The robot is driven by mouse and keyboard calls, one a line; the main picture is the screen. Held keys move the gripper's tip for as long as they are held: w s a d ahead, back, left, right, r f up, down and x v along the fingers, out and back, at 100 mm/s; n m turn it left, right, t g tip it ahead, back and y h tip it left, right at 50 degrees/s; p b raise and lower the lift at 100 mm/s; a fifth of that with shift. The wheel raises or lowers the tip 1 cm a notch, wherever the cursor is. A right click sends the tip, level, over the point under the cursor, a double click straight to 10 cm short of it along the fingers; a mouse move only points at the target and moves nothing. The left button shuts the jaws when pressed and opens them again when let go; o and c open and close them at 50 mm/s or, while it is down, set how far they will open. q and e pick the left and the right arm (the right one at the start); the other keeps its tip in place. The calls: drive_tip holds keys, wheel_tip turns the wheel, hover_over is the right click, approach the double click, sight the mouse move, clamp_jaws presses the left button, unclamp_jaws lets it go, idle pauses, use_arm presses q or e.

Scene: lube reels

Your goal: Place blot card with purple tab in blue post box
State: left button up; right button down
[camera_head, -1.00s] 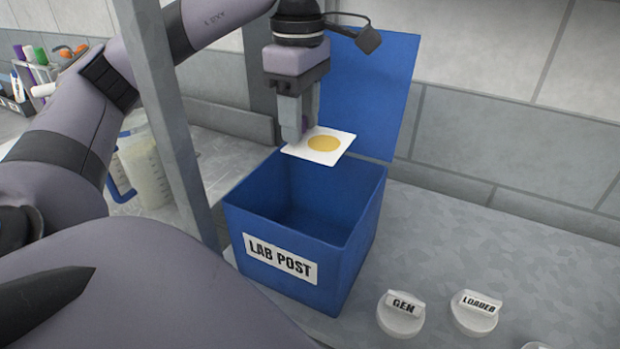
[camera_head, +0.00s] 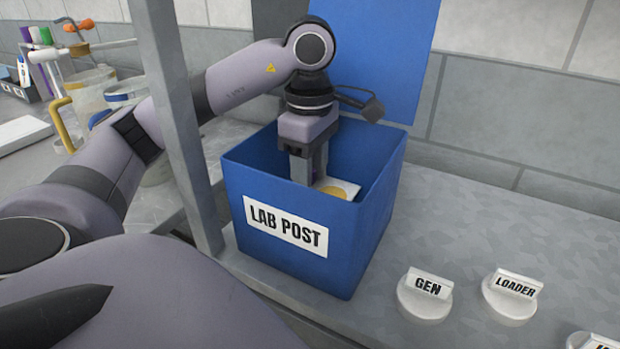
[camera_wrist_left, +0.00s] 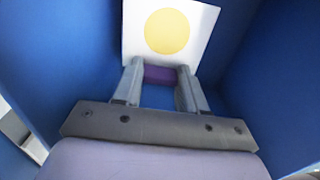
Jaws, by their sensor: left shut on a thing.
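The blot card (camera_head: 343,188) is white with a yellow round blot, and its purple tab (camera_wrist_left: 160,75) shows between my fingers in the left wrist view. My left gripper (camera_head: 308,180) is shut on the tab and points down inside the blue post box (camera_head: 340,250). The card is inside the box opening, below the rim, and its lower part is hidden by the front wall. In the left wrist view the card (camera_wrist_left: 168,32) has blue walls around it. The box carries a LAB POST label (camera_head: 286,224) and its lid (camera_head: 375,50) stands open behind. My right gripper is not in view.
A grey post (camera_head: 175,110) stands left of the box, close to my left arm. Round white knobs marked GEN (camera_head: 425,297) and LOADER (camera_head: 512,298) sit on the counter to the right. Tubes and jugs (camera_head: 92,90) stand at the left.

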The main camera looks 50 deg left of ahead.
use_arm(q)
wheel_tip(320, 180, down, 2)
drive_tip(key=shift+f+b, duration=0.15)
drive_tip(key=shift+b, duration=0.15)
drive_tip(key=shift+f+b, duration=0.5)
drive_tip(key=shift+f, duration=0.1)
drive_tip(key=o, duration=1.1)
drive_tip(key=shift+r, duration=0.15)
drive_tip(key=shift+r+p, duration=0.35)
drive_tip(key=shift+p, duration=0.1)
wheel_tip(320, 180, up, 11)
drive_tip(key=p, duration=0.6)
drive_tip(key=shift+r, duration=0.2)
drive_tip(key=shift+r+p, duration=0.35)
drive_tip(key=shift+r, duration=0.1)
